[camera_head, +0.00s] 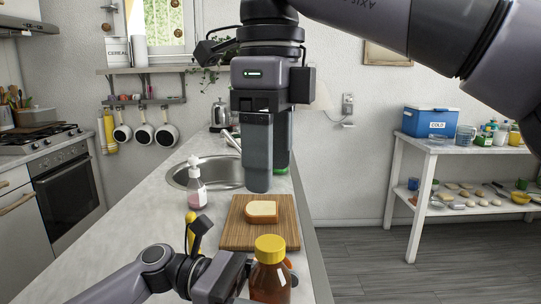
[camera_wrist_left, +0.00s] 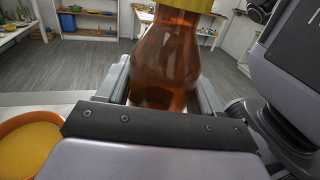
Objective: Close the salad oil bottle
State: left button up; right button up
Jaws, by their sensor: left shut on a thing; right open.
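An amber bottle (camera_head: 270,283) with a yellow cap (camera_head: 270,246) on top stands at the near end of the counter; I take it as the salad oil bottle. My left gripper (camera_head: 250,280) is shut around its body. The bottle (camera_wrist_left: 165,60) and the lower edge of its cap (camera_wrist_left: 194,5) also show in the left wrist view. I cannot tell how tightly the cap sits. My right gripper (camera_head: 258,180) points down over the counter, beyond the cutting board, apart from the bottle. It is open and empty, its fingers overlapping in this view.
A slice of bread (camera_head: 262,210) lies on a wooden cutting board (camera_head: 236,235). A clear pump bottle (camera_head: 196,186) stands left of it, near the sink (camera_head: 185,178). An orange bowl (camera_wrist_left: 25,150) is beside my left gripper. A green-based thing is partly hidden behind my right gripper.

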dwell(0.3)
pick_arm(q)
jog(key=o, duration=1.6)
jog(key=b+v, duration=0.1)
jog(key=v, duration=0.6)
jog(key=shift+s+a+f, duration=0.1)
